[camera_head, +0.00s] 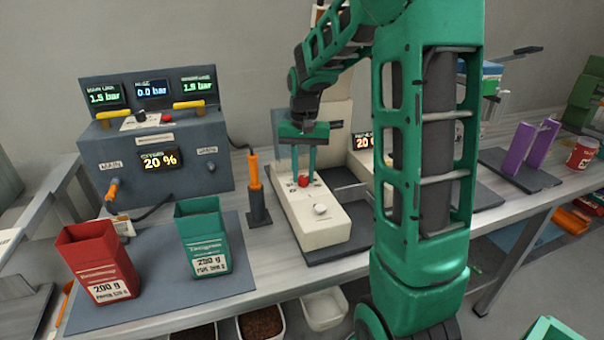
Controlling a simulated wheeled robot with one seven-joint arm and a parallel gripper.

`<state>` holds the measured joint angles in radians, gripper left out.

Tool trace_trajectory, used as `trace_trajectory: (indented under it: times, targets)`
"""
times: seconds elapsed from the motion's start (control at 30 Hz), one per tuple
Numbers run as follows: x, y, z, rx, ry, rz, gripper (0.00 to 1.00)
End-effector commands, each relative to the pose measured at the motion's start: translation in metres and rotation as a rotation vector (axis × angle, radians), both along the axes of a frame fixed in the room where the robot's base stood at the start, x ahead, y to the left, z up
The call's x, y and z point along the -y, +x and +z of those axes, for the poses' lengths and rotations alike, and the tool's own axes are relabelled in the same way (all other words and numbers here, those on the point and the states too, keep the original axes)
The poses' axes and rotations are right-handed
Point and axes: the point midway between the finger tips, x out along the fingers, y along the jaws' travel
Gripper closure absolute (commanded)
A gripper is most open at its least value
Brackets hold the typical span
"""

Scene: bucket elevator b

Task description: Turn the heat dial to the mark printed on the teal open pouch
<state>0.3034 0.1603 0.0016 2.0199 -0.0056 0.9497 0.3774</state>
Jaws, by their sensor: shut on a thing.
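The teal open pouch (203,243) stands upright on the grey mat, with a white label whose small lower line is hard to read. My gripper (303,178) points down over the cream machine (318,221) at the middle of the bench. Its two teal fingers are shut on a red knob (303,181) on the machine's top face. A white round knob (320,209) sits nearer the front of that face, apart from the fingers. The print around both knobs is too small to read, so I cannot tell which is marked for heat. My arm hides part of the machine's display (362,142).
A red open pouch (99,262) stands left of the teal one on the mat (160,300). A dark control box (158,155) with displays and an orange-handled tool (255,185) stand behind. Purple pieces (528,148) and a red can (582,153) are at the right.

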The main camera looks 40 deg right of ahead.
Motion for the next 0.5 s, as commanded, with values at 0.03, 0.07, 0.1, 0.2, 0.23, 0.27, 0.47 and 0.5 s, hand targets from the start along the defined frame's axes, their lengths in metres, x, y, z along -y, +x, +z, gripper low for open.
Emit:
trace_trajectory:
  times: [0.03,0.07,0.1,0.2,0.23,0.27,0.47,0.5]
  targets:
    - [-0.0006,0.0011,0.0010,0.004,0.000,0.003,0.98]
    - [-0.0006,0.0011,0.0010,0.004,0.000,0.003,0.98]
    - [-0.0006,0.0011,0.0010,0.004,0.000,0.003,0.73]
    - [-0.0005,0.0010,0.0009,0.003,0.000,0.003,0.57]
    - [-0.0005,0.0009,0.0008,0.003,0.000,0.003,0.57]
    - [-0.0004,0.0008,0.0007,0.002,0.000,0.002,0.57]
    - [-0.0001,0.0005,0.0008,0.001,0.000,0.002,0.57]
    - [-0.0001,0.0006,0.0019,0.001,0.000,0.002,0.57]
